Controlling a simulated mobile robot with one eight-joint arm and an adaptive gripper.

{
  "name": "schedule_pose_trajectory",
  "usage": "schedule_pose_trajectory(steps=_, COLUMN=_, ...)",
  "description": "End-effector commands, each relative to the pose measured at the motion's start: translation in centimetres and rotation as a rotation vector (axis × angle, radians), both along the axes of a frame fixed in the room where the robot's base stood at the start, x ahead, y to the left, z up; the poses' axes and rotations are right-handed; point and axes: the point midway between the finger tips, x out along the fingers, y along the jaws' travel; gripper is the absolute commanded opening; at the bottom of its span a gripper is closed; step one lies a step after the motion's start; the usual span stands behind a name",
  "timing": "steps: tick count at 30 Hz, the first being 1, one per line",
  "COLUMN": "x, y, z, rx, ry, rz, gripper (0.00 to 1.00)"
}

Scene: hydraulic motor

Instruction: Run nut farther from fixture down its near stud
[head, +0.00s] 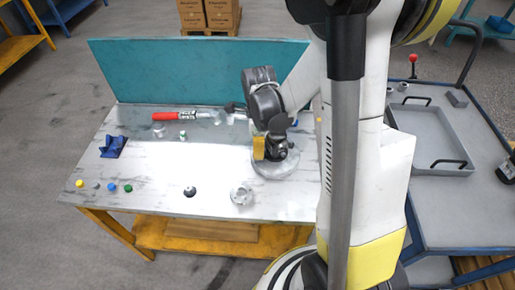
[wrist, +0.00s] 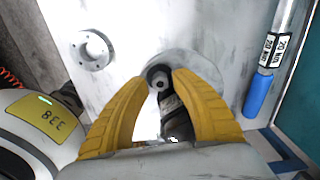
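My gripper (wrist: 161,79) has two yellow fingers that point down at a round grey base on the table. A small dark nut-like piece (wrist: 157,76) shows between the fingertips, with a lighter centre that may be a stud end. The fingertips lie close on both sides of it; I cannot tell whether they touch it. Behind it, a black part (wrist: 176,118) stands between the fingers, partly hidden. In the head view, my gripper (head: 259,150) is low over the round grey base (head: 275,168) at the table's right side. The studs are too small to tell apart there.
The table (head: 150,205) has a teal back panel (head: 190,72). A red-handled tool (head: 172,115), a blue piece (head: 113,146), several small coloured caps, a dark round part (head: 190,191) and a pale flange (head: 241,195) lie around. A grey cart with a tray (head: 430,140) stands right.

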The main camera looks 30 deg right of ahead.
Motion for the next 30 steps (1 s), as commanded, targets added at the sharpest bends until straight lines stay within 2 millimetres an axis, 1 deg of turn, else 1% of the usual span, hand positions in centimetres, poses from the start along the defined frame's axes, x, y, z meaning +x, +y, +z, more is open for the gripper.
schedule_pose_trajectory(steps=3, x=-0.09, y=-0.13, z=0.64, rx=0.0, ry=0.0, rz=0.0, gripper=0.31)
schedule_pose_trajectory(steps=8, x=-0.13, y=-0.2, z=0.78, rx=0.0, ry=0.0, rz=0.017, gripper=0.31)
schedule_pose_trajectory(steps=11, x=-0.14, y=-0.2, z=0.64, rx=0.0, ry=0.0, rz=0.132, gripper=0.31)
schedule_pose_trajectory(steps=18, x=-0.13, y=-0.19, z=0.6, rx=0.0, ry=0.0, rz=0.591, gripper=0.31)
schedule_pose_trajectory(steps=21, x=-0.15, y=-0.18, z=0.63, rx=0.0, ry=0.0, rz=0.759, gripper=0.31)
schedule_pose_trajectory(steps=25, x=-0.13, y=-0.19, z=0.7, rx=0.0, ry=0.0, rz=0.883, gripper=0.31)
schedule_pose_trajectory(steps=30, x=-0.12, y=-0.19, z=0.76, rx=0.0, ry=0.0, rz=0.903, gripper=0.31)
